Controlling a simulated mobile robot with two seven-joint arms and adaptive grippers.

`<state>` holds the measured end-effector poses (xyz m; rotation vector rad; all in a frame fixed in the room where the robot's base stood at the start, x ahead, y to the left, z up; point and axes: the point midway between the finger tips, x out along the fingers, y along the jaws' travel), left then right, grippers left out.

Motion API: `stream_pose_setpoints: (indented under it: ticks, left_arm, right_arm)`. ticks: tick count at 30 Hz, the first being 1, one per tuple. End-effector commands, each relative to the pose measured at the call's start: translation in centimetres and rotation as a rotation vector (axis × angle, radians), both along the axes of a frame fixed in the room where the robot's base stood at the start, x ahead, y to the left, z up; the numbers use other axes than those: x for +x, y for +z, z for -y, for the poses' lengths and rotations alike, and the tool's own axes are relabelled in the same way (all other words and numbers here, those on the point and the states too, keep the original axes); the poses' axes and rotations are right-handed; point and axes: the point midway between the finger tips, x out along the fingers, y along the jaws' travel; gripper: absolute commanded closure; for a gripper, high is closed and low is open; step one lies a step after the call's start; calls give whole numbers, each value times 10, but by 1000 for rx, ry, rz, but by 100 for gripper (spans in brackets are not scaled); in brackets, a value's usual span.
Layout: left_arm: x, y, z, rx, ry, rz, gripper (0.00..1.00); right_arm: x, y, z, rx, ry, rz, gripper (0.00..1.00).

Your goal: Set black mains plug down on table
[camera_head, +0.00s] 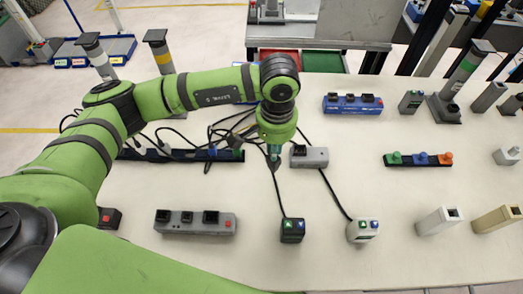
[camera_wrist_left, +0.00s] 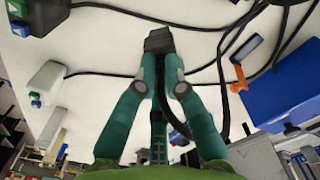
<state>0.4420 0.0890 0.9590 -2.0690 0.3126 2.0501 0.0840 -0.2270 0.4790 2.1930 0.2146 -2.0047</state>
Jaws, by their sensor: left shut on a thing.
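My left gripper (camera_head: 274,152) is above the middle of the pale table (camera_head: 320,245), pointing down. In the left wrist view its teal fingers (camera_wrist_left: 160,55) are shut on the black mains plug (camera_wrist_left: 159,40), which sits at the fingertips. A black cable hangs from the plug between the fingers. In the head view the plug (camera_head: 274,164) is small and partly covered by the gripper. I cannot tell whether it touches the table. My right gripper is not in view.
A grey socket block (camera_head: 310,157) stands just right of the gripper, and a grey power strip (camera_head: 196,222) lies front left. A black switch box (camera_head: 292,230) and a white one (camera_head: 362,231) stand in front. Tangled cables lie behind left. Clear table lies right of centre.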

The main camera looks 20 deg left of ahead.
Motion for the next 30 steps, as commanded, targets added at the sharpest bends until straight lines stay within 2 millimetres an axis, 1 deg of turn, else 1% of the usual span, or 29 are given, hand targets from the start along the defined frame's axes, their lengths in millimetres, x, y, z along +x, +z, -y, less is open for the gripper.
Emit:
stream_pose_setpoints:
  ticks: [1,3,6,8,11,15,18,21,26,30]
  left_arm:
    - [-1,-2,-12,1,5,-5,100]
    - [0,-10,-23,1,4,-4,100]
    - [1,-18,-33,-1,1,-1,100]
    - [1,-20,-36,-1,0,0,100]
    - [0,-28,-37,-1,-1,-3,100]
    - [0,-49,-37,0,0,-4,100]
    - [0,-59,-37,0,0,-2,100]
    - [1,-63,-37,-1,-1,1,100]
    - [1,-63,-37,-1,-1,1,100]
    - [1,-67,-37,-1,-1,2,100]
  right_arm:
    - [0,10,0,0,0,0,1]
    - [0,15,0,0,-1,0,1]
    - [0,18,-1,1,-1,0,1]
    - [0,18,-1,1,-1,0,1]
    - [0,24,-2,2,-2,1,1]
    - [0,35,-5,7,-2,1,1]
    - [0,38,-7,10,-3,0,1]
    - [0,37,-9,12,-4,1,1]
    - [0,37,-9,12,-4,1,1]
    - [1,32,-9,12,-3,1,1]
